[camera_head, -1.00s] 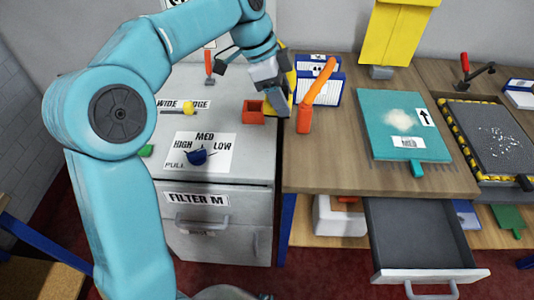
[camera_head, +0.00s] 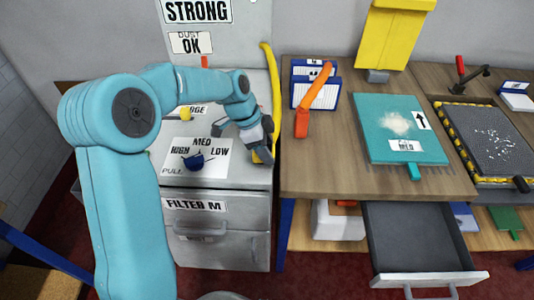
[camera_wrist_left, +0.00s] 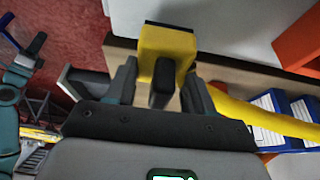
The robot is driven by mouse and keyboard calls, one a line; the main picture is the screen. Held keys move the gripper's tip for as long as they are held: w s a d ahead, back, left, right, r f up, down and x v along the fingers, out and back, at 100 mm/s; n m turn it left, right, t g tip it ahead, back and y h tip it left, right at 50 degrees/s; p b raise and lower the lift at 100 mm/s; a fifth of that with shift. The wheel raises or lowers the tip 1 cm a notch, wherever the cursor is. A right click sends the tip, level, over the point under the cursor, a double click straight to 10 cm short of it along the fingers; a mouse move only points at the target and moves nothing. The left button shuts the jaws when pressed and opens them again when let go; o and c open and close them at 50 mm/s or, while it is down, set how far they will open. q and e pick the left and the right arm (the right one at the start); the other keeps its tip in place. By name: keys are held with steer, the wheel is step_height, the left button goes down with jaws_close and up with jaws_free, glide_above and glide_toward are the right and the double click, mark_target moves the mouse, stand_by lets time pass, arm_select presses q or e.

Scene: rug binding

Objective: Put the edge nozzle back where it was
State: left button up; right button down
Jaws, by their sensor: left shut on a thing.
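My left gripper (camera_head: 265,152) is low at the right front of the grey cabinet top. It is shut on a yellow piece, which I take to be the edge nozzle (camera_wrist_left: 168,42). In the left wrist view the piece sits between the two dark fingers, its yellow block beyond the tips. In the head view only a little yellow shows beside the fingers. A yellow hose (camera_head: 275,85) comes down the cabinet's right side to the gripper; its join to the piece is hidden. A dark-tipped teal part at the wrist view's left edge may be my right gripper (camera_wrist_left: 36,44); its jaws are unclear.
An orange tool (camera_head: 316,96) stands on the wooden bench (camera_head: 330,165), just right of the gripper. Blue-and-white boxes (camera_head: 303,90) are behind it. A teal board (camera_head: 432,146) lies farther right. An open drawer (camera_head: 410,228) sticks out below.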

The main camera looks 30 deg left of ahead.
arm_select(q)
steer(key=shift+f, duration=1.35)
steer(key=o, duration=0.9)
steer(key=shift+f, duration=0.1)
steer(key=shift+r, duration=0.3)
steer(key=v, duration=1.1)
steer(key=shift+s+a+r, duration=0.15)
steer(key=shift+a+r, duration=0.05)
steer(key=shift+r, duration=0.1)
